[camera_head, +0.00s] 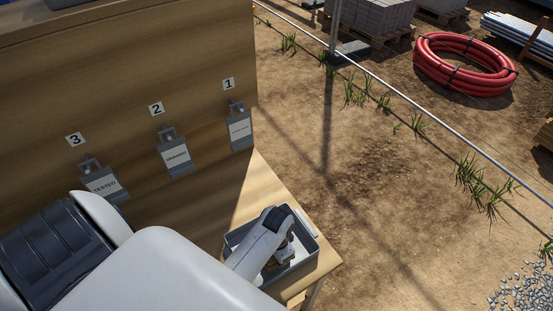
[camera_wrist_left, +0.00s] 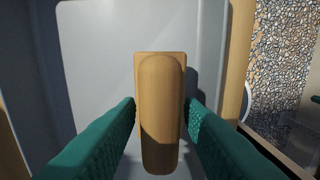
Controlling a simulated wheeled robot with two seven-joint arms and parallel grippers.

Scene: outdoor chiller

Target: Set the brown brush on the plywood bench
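The brown brush (camera_wrist_left: 160,115), a wooden block with a rounded handle on top, lies in a grey tray (camera_wrist_left: 95,30). In the head view the tray (camera_head: 311,238) stands on the plywood bench (camera_head: 331,262), near its right end. My left gripper (camera_head: 282,256) reaches down into the tray, and my arm hides most of the brush there. In the left wrist view the green fingers of my left gripper (camera_wrist_left: 161,103) stand on either side of the handle, with narrow gaps showing. My right gripper is not in view.
An upright plywood board (camera_head: 130,75) with several numbered grey lockout tags stands behind the bench. Beyond lie dirt ground, a thin rail (camera_head: 420,110), a red hose coil (camera_head: 465,65) and gravel (camera_head: 525,290).

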